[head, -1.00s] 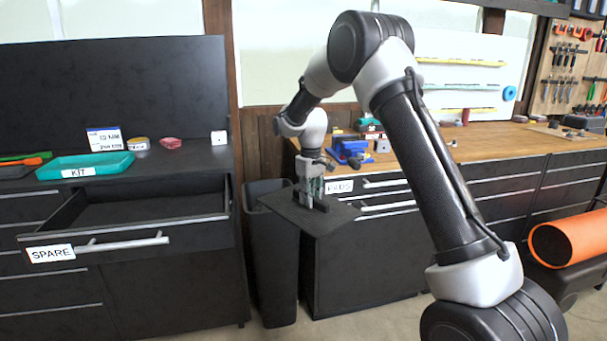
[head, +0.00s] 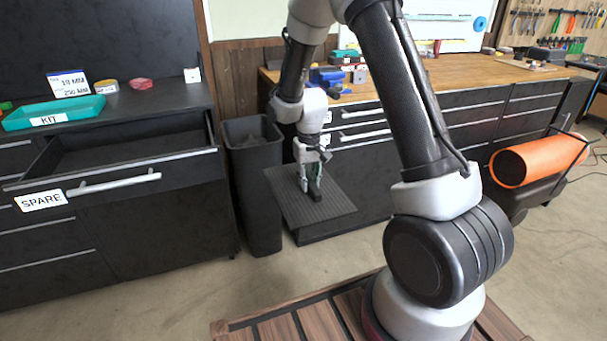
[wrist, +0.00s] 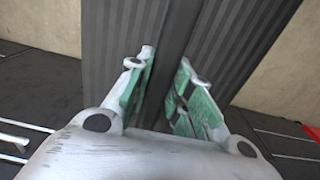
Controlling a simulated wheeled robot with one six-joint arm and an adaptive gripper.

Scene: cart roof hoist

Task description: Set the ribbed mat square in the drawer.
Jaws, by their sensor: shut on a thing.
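The ribbed mat (head: 331,207) is a dark grey sheet with fine parallel ribs. It hangs in the air in front of the cabinet below the wooden bench, right of the bin. My gripper (head: 314,190) is shut on the raised dark bar across the mat's middle. In the wrist view my gripper (wrist: 165,95) has its green-padded fingers on either side of that bar, with the ribbed mat (wrist: 110,45) spreading to both sides. The drawer labelled SPARE (head: 120,180) is pulled open at the left, and its visible floor looks empty. The mat is outside it, to its right.
A dark bin (head: 252,190) stands between the open drawer and the mat. A teal KIT tray (head: 53,112), a sign card (head: 69,84) and tape rolls sit on the counter above the drawer. An orange roll (head: 540,160) lies at the right. Floor in front is clear.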

